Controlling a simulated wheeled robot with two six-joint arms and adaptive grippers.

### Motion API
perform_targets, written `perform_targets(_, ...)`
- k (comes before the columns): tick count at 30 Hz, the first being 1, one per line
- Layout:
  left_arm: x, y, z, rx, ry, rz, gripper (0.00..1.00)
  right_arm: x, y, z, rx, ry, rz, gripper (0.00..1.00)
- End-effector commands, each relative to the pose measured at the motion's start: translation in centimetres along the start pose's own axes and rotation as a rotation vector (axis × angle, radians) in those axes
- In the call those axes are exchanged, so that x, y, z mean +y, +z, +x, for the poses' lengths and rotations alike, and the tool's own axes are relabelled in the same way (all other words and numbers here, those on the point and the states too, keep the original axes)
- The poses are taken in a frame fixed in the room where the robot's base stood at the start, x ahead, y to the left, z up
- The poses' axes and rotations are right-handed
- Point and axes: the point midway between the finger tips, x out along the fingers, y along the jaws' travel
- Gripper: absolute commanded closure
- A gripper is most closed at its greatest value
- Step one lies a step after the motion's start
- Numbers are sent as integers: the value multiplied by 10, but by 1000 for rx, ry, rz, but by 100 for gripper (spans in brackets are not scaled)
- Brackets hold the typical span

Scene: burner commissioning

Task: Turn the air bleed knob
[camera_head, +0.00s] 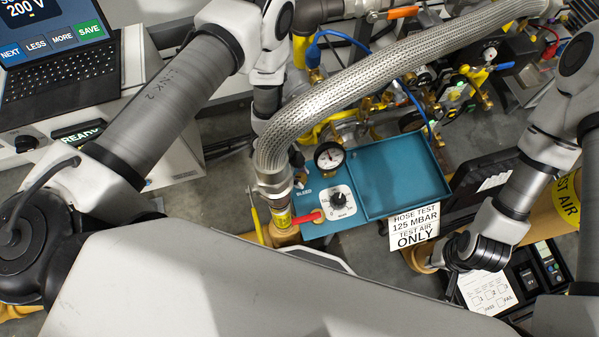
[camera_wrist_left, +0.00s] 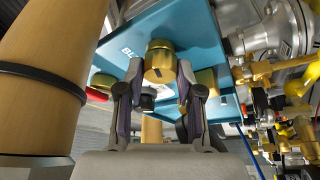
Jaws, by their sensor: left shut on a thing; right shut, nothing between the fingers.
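In the head view the teal panel (camera_head: 400,172) carries the word BLEED, a gauge (camera_head: 329,156) and a black knob on a white dial (camera_head: 338,200). The braided hose hides my left gripper there.
The braided hose (camera_head: 365,75) arches over the panel's left side, with a red handle (camera_head: 304,217) near its lower end. Brass valves and pipes crowd behind. A sign (camera_head: 414,226) hangs at the panel's front edge. A large tan cylinder (camera_wrist_left: 45,70) stands close left of my left gripper.

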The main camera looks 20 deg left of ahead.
Motion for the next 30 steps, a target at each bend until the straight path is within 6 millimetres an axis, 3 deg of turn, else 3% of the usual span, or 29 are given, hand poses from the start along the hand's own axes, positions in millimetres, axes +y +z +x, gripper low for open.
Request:
perform_targets(9,0,0,0,0,-46,-107,99,0,0,-3,0,0,0,100)
perform_targets(22,0,0,0,1,-51,-119,99,0,0,-3,0,0,0,100)
perform_targets(23,0,0,0,1,-51,-119,57,0,0,-3,0,0,0,100)
perform_targets(24,0,0,0,1,-51,-119,43,0,0,-3,0,0,0,100)
perform_targets(25,0,0,0,1,-51,-119,39,0,0,-3,0,0,0,100)
perform_targets(30,0,0,0,0,-50,-119,39,0,0,-3,0,0,0,100)
